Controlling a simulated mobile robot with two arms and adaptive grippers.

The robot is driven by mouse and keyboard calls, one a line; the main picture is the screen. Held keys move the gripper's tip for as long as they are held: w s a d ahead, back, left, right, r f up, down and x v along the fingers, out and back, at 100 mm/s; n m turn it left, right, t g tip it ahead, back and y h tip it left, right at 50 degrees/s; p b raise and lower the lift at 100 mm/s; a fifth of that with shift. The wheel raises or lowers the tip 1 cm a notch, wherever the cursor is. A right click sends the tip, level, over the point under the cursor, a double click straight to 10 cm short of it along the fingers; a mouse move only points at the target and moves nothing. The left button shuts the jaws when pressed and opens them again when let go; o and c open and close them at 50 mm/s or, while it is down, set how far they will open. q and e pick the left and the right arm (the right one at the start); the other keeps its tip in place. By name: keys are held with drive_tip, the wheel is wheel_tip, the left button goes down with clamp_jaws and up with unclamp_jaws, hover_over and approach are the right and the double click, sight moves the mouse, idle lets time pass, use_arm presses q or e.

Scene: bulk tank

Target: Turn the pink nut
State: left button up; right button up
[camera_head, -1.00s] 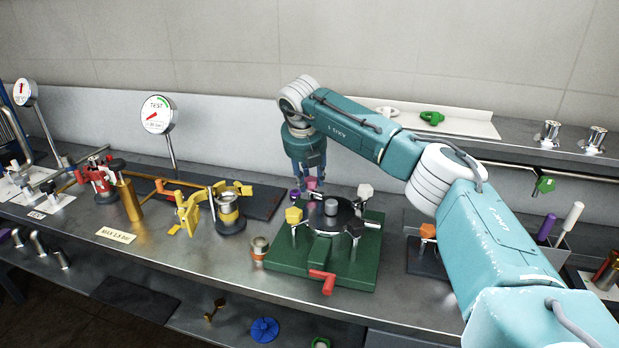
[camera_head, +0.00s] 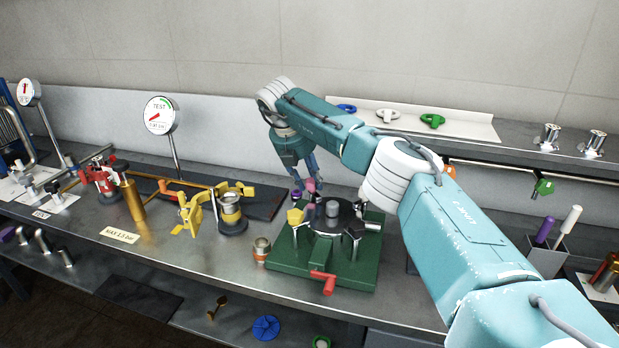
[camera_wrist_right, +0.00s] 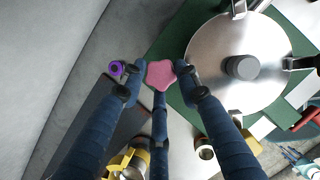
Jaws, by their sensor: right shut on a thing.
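The pink nut (camera_head: 311,185) is at the back left of the green base, mostly hidden by fingers in the head view. In the right wrist view the pink nut (camera_wrist_right: 160,74) shows as a lobed knob between the fingertips. My right gripper (camera_wrist_right: 158,76) is shut on it, with fingers on its left, right and lower sides. In the head view my right gripper (camera_head: 304,180) reaches down and leans, its wrist left of the nut. My left gripper is not in view.
A round metal lid (camera_wrist_right: 238,62) with a central knob lies close right of the nut. A purple knob (camera_wrist_right: 116,69) is just left of the fingers. The green base (camera_head: 290,262) has a yellow knob (camera_head: 295,216) and a red handle (camera_head: 323,281). A TEST gauge (camera_head: 159,115) stands behind left.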

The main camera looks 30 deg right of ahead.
drive_tip(key=shift+s+a+f, duration=0.15)
drive_tip(key=shift+s+f, duration=0.1)
drive_tip(key=shift+f, duration=0.1)
drive_tip(key=o, duration=1.1)
drive_tip(key=shift+c, duration=0.2)
drive_tip(key=shift+r, duration=0.2)
drive_tip(key=shift+r, duration=0.25)
drive_tip(key=v, duration=1.1)
drive_tip(key=shift+r, duration=0.25)
drive_tip(key=shift+a, duration=0.1)
